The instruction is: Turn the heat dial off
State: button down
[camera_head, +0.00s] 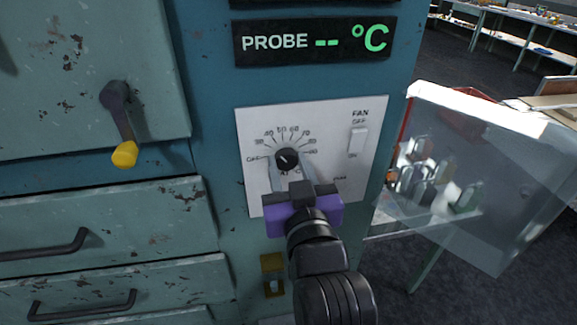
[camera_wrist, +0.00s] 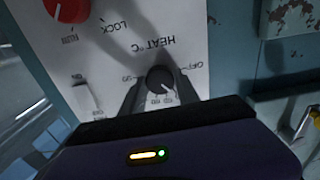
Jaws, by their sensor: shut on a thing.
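The heat dial (camera_head: 287,158) is a small round black knob on a white panel, with a scale running from OFF at its left through the numbers to its right. Its white pointer aims up and left, short of OFF, on the low-number side. My gripper (camera_head: 288,165), with a purple body, is shut on the dial, one finger at each side. In the wrist view the panel is upside down, and the dial (camera_wrist: 160,79) sits between my two fingertips (camera_wrist: 160,84). My gripper body hides the lower part of the panel in the head view.
A fan switch (camera_head: 358,140) is right of the dial. A red knob (camera_wrist: 67,8) marked LOCK shows in the wrist view. The PROBE display (camera_head: 315,41) is above. A yellow-tipped lever (camera_head: 122,130) sticks out at left. A clear pane (camera_head: 470,170) stands at right.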

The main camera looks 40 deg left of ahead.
jog(key=n+b, duration=0.2)
jog(key=n, duration=0.4)
jog(key=n+b, duration=0.2)
jog(key=n, duration=0.4)
dwell(0.5)
jog(key=c, duration=0.9)
grip_release()
jog(key=shift+s+d, duration=0.1)
jog(key=b+v, duration=0.1)
jog(key=v, duration=0.6)
jog(key=shift+s+d+b, duration=0.15)
jog(key=shift+s+b, duration=0.1)
jog(key=shift+b, duration=0.05)
